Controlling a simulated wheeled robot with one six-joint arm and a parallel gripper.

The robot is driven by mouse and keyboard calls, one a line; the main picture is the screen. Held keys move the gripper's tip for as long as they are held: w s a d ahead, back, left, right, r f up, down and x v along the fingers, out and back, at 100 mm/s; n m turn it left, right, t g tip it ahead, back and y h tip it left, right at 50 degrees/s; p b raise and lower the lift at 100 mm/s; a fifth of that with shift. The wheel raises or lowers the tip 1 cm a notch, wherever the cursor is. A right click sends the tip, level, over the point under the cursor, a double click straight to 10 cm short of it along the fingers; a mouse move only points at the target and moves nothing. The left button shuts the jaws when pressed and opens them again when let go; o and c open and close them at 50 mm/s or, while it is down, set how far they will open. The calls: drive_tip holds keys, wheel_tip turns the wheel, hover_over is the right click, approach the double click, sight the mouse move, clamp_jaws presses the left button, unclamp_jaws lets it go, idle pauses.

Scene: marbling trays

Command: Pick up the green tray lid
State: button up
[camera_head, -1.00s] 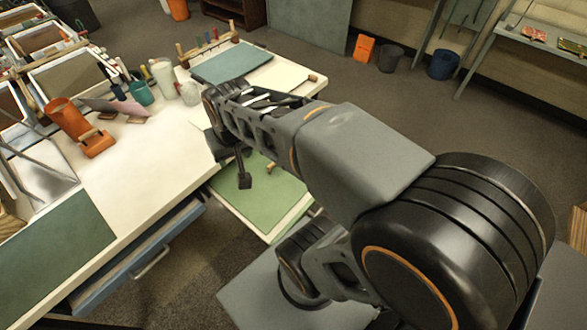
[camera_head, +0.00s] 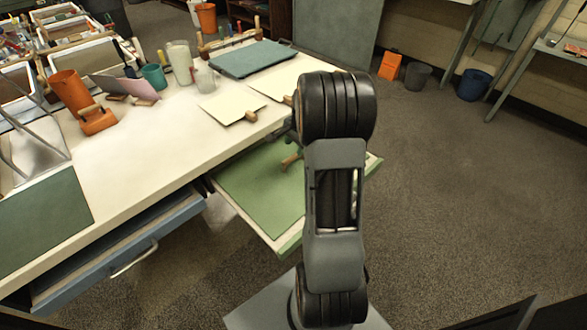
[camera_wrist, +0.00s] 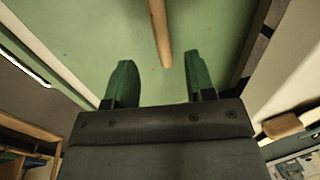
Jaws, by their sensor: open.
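The green tray lid (camera_head: 262,195) lies flat on a pale pulled-out shelf below the table's edge. A wooden handle (camera_head: 291,160) shows on it, partly hidden by my arm. In the wrist view the green lid (camera_wrist: 75,35) fills most of the background, and its wooden handle (camera_wrist: 161,30) runs up from between my fingertips. My gripper (camera_wrist: 158,62) is open, with one green finger on each side of the handle's near end. No contact with the handle is visible. In the head view my gripper is mostly hidden behind my arm.
The white table (camera_head: 140,165) holds a blue-green board (camera_head: 250,59), a cream board (camera_head: 232,107) with a wooden handle, an orange jug (camera_head: 80,100) and jars. A blue drawer (camera_head: 115,255) sticks out below. Open floor (camera_head: 460,190) lies to the right.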

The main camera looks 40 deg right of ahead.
sight(293, 156)
drive_tip(key=shift+w+f+b, duration=0.3)
drive_tip(key=shift+f+b, duration=0.05)
drive_tip(key=shift+f, duration=0.95)
drive_tip(key=shift+w+f+b, duration=0.25)
drive_tip(key=shift+f+b, duration=0.1)
drive_tip(key=shift+f, duration=1)
drive_tip(key=shift+w+f+b, duration=0.3)
drive_tip(key=shift+f+b, duration=0.05)
drive_tip(key=shift+f, duration=0.95)
drive_tip(key=shift+a, duration=0.1)
clamp_jaws()
